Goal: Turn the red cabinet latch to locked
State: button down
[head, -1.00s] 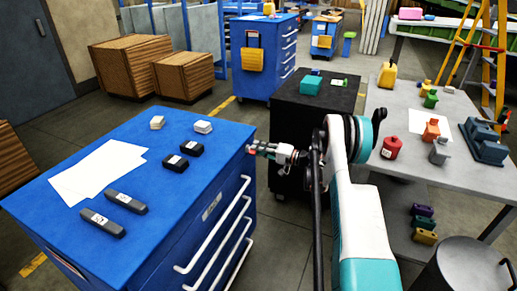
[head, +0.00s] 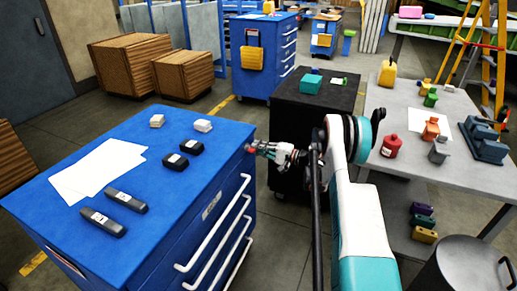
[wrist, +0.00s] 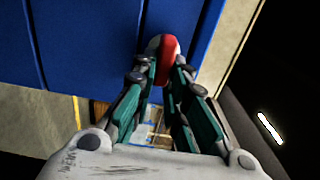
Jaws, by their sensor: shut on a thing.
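The red latch (wrist: 166,62) sits against the blue face of the cabinet (wrist: 85,40) in the wrist view, upright in that picture. My gripper (wrist: 165,72) is shut on it, with one dark fingertip on each side. In the head view my gripper (head: 256,149) reaches left to the far right corner of the blue cabinet (head: 150,235), just below its top edge. There only a small bit of red shows at the fingertips, and the latch's angle cannot be told.
White sheets (head: 97,170), dark blocks and pale blocks lie on the cabinet top. White drawer handles (head: 215,225) stick out from its right side. A black cabinet (head: 315,105) stands behind my gripper, and a grey table (head: 450,165) with several coloured parts is at the right.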

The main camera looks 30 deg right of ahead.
jog(key=c, duration=1.6)
grip_release()
jog(key=shift+d, duration=0.1)
jog(key=v, duration=1.2)
